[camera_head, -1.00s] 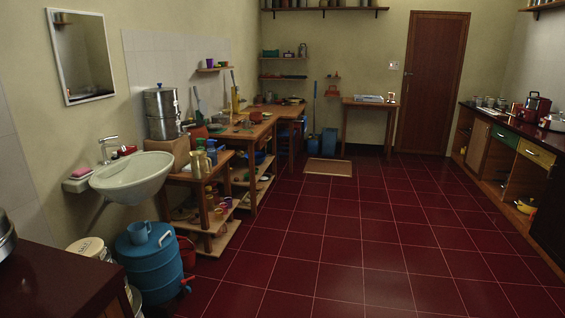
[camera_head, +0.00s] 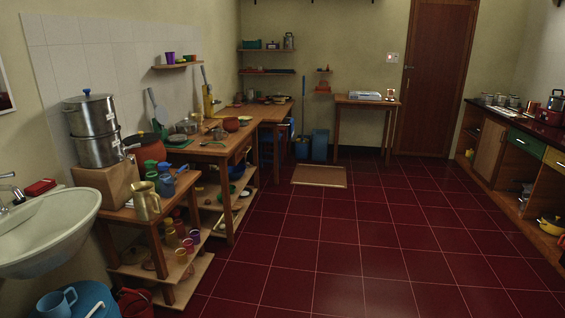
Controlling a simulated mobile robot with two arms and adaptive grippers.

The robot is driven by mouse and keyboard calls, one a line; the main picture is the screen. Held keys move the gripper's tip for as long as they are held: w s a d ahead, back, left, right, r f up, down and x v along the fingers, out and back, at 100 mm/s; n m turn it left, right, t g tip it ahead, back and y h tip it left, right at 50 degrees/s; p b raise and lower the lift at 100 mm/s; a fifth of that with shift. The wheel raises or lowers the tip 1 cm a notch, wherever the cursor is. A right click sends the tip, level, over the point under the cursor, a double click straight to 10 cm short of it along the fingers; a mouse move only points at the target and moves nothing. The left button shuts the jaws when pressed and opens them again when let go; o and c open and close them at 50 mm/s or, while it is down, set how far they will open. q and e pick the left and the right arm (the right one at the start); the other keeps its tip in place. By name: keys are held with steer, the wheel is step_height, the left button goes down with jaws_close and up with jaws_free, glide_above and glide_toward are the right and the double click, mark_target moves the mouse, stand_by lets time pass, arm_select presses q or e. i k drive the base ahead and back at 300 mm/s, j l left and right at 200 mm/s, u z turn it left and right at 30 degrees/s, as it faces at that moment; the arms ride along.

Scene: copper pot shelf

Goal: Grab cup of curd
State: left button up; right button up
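I cannot pick out a cup of curd for sure in the head view. Several small colored cups (camera_head: 181,254) stand on the lower shelf of the wooden stand at the left. A row of small metal cups or jars (camera_head: 497,100) stands on the dark counter at the right, too small to tell what they hold. A small white and orange item (camera_head: 390,95) stands on the small table by the far wall. Neither of my grippers is in view.
The red tiled floor (camera_head: 350,240) is clear down the middle, with a brown mat (camera_head: 319,176) farther back. A white sink (camera_head: 45,232) and a blue drum (camera_head: 85,302) are at the near left. Wooden work tables (camera_head: 208,150) line the left wall; the counter (camera_head: 520,128) lines the right.

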mark_target(217, 133)
steer(key=i, duration=3.9)
